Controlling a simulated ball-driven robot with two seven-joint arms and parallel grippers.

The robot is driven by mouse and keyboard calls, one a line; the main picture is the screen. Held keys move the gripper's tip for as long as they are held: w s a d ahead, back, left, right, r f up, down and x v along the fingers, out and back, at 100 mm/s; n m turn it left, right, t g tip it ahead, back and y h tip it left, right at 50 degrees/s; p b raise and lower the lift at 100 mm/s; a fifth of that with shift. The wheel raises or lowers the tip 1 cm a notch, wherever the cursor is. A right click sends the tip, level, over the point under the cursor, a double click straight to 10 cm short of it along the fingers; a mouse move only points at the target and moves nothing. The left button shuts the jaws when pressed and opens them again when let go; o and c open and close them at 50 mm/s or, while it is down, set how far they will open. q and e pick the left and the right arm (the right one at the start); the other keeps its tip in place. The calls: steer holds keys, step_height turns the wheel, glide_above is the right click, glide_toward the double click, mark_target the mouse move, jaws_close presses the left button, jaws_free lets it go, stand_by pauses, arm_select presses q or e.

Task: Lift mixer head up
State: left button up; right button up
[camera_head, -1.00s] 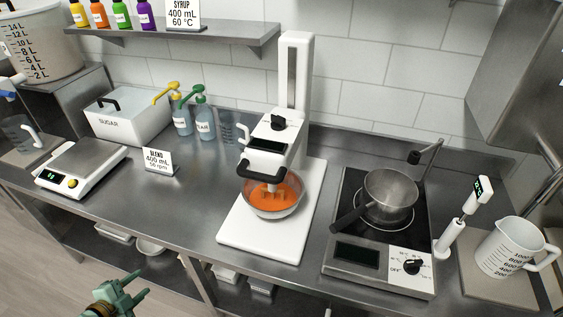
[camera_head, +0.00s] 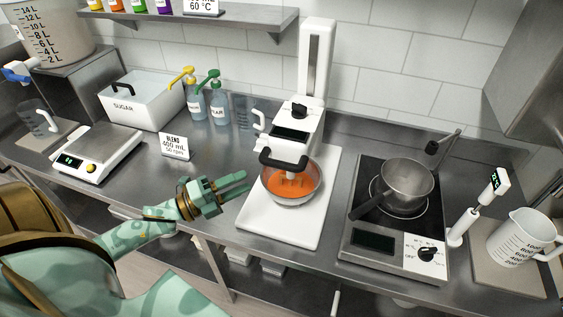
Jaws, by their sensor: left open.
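The white mixer stands on its base plate (camera_head: 284,226) in the middle of the counter. Its head (camera_head: 297,129) is down, with a black handle (camera_head: 283,160) on its front and a black knob on top. The white column (camera_head: 317,60) rises behind the head. My left gripper (camera_head: 238,184) is open and empty, just left of the bowl and lower than the handle, apart from both. My right gripper is not in view.
A hot plate (camera_head: 374,242) with a pot (camera_head: 407,182) stands right of the mixer, beside a thermometer (camera_head: 480,205) and a measuring jug (camera_head: 521,235). On the left are a scale (camera_head: 98,150), a sugar box (camera_head: 140,107), a blend sign (camera_head: 174,146) and pump bottles (camera_head: 217,105).

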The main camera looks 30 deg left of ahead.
mark_target(278, 166)
arm_select(q)
steer(key=p+x, duration=0.1)
steer(key=x, duration=1)
steer(key=shift+r+p, duration=0.1)
steer(key=shift+p, duration=0.3)
steer(key=shift+w+d, duration=0.15)
steer(key=shift+w, duration=0.1)
